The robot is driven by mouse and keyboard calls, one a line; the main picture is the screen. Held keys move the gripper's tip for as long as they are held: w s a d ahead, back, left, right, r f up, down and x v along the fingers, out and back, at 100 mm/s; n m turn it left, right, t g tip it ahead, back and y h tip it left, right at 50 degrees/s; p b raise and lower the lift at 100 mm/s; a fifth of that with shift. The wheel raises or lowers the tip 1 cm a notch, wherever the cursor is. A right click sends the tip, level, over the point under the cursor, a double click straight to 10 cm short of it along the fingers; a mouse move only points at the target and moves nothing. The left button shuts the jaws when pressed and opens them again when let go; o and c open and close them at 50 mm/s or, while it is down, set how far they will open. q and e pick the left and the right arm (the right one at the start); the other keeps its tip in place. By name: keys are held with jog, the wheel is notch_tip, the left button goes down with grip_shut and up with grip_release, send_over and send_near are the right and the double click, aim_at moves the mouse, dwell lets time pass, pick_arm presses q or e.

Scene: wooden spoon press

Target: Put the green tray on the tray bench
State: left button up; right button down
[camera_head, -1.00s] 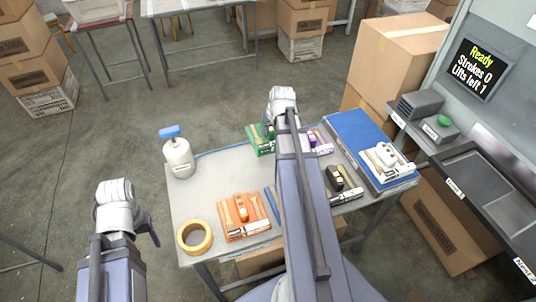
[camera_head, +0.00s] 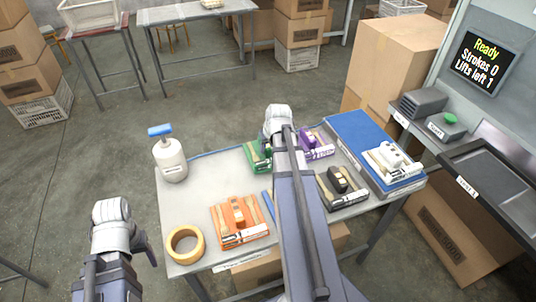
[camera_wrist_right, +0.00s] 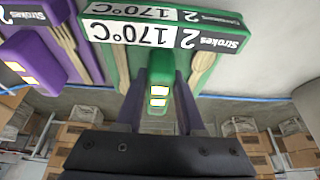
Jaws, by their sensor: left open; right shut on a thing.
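The green tray (camera_head: 257,157) is at the back of the near table in the head view, partly hidden by my right arm. My right gripper (camera_head: 268,143) is shut on its green handle. In the right wrist view the fingers stand on either side of the handle, and the green tray (camera_wrist_right: 205,62) shows a "2 Strokes 170°C" label and a wooden utensil. I cannot tell whether it touches the tabletop. My left gripper (camera_head: 146,250) is open and empty, left of the table. I cannot make out which surface is the tray bench.
The near table (camera_head: 212,185) holds an orange tray (camera_head: 238,222), a purple tray (camera_head: 318,146), a black tray (camera_head: 343,190), tape (camera_head: 185,244) and a bottle (camera_head: 171,160). A white tray (camera_head: 392,160) lies on a blue mat (camera_head: 355,135). A press stands right.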

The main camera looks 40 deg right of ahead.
pick_arm(q)
jog(key=shift+f, duration=0.75)
pick_arm(e)
jog(key=shift+f, duration=0.7)
pick_arm(q)
jog(key=shift+b, duration=0.3)
pick_arm(e)
jog(key=shift+f, duration=0.25)
pick_arm(q)
jog(key=shift+f, duration=0.15)
pick_arm(e)
jog(key=c, duration=0.5)
grip_release()
jog(key=shift+r, duration=0.1)
pick_arm(q)
jog(key=shift+r, duration=0.2)
pick_arm(e)
jog(key=shift+r, duration=0.15)
pick_arm(q)
notch_tip(320, 180, up, 11)
jog(key=p, duration=1.1)
pick_arm(e)
jog(key=v, duration=1.2)
